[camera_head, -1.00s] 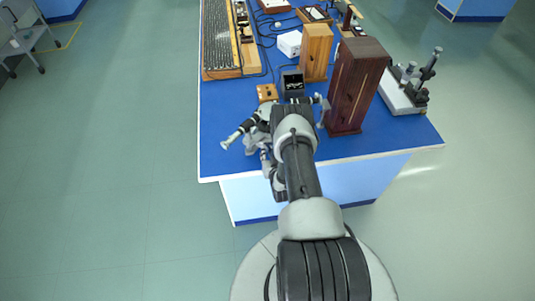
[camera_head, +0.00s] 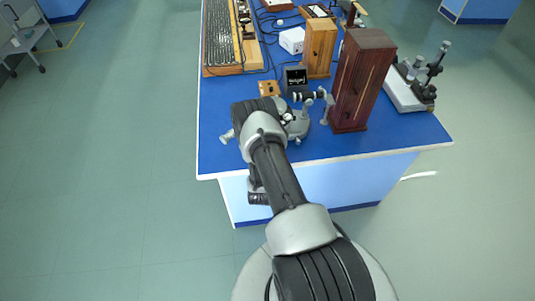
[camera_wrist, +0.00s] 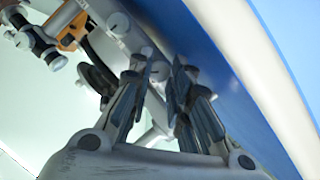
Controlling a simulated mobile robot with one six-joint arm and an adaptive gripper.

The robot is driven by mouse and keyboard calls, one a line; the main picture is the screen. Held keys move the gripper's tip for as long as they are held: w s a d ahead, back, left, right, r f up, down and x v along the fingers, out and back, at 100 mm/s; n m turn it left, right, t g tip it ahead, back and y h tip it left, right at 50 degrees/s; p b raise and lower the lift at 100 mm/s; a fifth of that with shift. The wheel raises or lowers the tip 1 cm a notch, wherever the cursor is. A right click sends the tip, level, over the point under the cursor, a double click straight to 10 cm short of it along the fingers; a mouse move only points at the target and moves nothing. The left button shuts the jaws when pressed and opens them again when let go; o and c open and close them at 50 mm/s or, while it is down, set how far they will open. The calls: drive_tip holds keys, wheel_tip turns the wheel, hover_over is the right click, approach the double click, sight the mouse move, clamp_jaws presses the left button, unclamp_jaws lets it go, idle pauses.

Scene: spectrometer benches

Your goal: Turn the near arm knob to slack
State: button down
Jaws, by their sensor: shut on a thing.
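The grey spectrometer (camera_head: 299,128) stands on the blue bench top, partly hidden behind my arm in the head view. One of its arms (camera_head: 310,96) reaches toward the dark wooden box; another tube end (camera_head: 227,136) pokes out left of my wrist. In the wrist view, my gripper (camera_wrist: 165,78) has its fingers closed around a small pale knob (camera_wrist: 160,70), mostly hidden between the fingertips. I take it to be the near arm knob. Another pale round knob (camera_wrist: 118,23) shows above left. In the head view my fingers are hidden under my wrist.
A tall dark wooden box (camera_head: 360,80) stands close right of the spectrometer, with a lighter wooden box (camera_head: 320,48) behind it. A small dark display (camera_head: 295,79) and an orange-brown block (camera_head: 269,88) stand behind the spectrometer. The bench's pale front edge (camera_head: 330,161) runs nearby.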

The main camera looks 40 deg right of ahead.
drive_tip(key=n+b, duration=0.1)
drive_tip(key=n+h+b, duration=0.2)
drive_tip(key=b, duration=0.1)
drive_tip(key=shift+w+a+f, duration=0.15)
drive_tip(key=shift+w+f, duration=0.05)
drive_tip(key=shift+w, duration=0.05)
drive_tip(key=shift+n+h+b, duration=0.6)
drive_tip(key=shift+n+b, duration=0.75)
drive_tip(key=shift+n, duration=0.05)
drive_tip(key=shift+r, duration=0.1)
drive_tip(key=c, duration=1.5)
unclamp_jaws()
drive_tip(key=shift+o, duration=0.2)
drive_tip(key=shift+s+a+f, duration=0.1)
drive_tip(key=shift+s+f, duration=0.05)
drive_tip(key=shift+f, duration=0.05)
drive_tip(key=shift+s+a, duration=0.2)
drive_tip(key=shift+a, duration=0.05)
drive_tip(key=v, duration=0.7)
drive_tip(key=shift+a+r, duration=0.1)
drive_tip(key=shift+r, duration=0.05)
